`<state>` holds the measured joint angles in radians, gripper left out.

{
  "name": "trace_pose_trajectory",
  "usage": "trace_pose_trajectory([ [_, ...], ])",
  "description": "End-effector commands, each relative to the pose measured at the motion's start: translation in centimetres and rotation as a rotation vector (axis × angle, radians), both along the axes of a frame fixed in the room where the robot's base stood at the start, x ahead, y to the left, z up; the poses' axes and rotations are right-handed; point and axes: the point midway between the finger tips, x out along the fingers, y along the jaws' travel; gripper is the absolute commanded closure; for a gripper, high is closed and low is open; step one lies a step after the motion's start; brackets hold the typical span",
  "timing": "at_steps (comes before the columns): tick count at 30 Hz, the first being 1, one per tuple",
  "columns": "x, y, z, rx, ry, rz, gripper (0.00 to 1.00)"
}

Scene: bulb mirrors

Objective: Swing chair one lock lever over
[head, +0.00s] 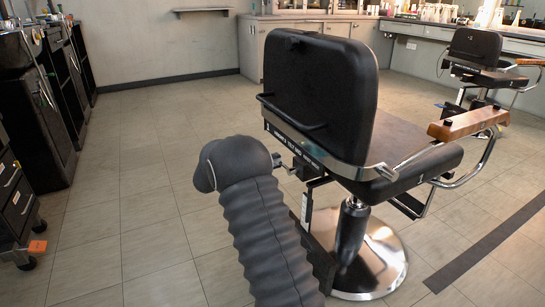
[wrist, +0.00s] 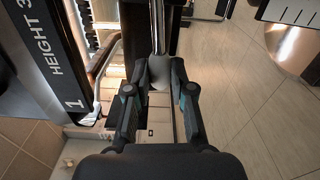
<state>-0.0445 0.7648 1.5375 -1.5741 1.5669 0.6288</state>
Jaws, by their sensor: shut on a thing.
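Chair one (head: 320,85) stands near in the head view, a black barber chair on a round chrome base, seen from behind. In the wrist view its side panel (wrist: 60,65) reads "HEIGHT 3" with a "1" below. The lock lever (wrist: 159,28) shows there as a slim metal bar running up from between my fingertips. In the head view my gripper (head: 279,161) reaches the chair's left side, and the lever cannot be made out there.
A second black chair (head: 474,55) stands at the back right by the counter. Dark cabinets (head: 40,115) line the left side. A dark strip (head: 490,240) crosses the floor at right. The tiled floor (head: 140,190) between the cabinets and chair one is clear.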

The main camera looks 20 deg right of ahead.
Motion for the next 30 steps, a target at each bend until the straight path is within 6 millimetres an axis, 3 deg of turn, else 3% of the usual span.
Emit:
trace_pose_trajectory([
  [2, 0.1, 0.0, 0.8, 0.003, -0.081, 0.000, 1.00],
  [3, 0.1, 0.0, 0.7, 0.003, -0.082, 0.000, 0.70],
  [5, 0.1, 0.0, 0.7, 0.003, -0.079, 0.000, 0.55],
  [6, 0.0, 0.0, 0.7, 0.003, -0.078, 0.000, 0.52],
  [17, 0.1, 0.3, 0.7, 0.003, -0.075, 0.000, 0.52],
  [30, -0.1, 3.7, 0.7, 0.003, -0.074, 0.001, 0.52],
])
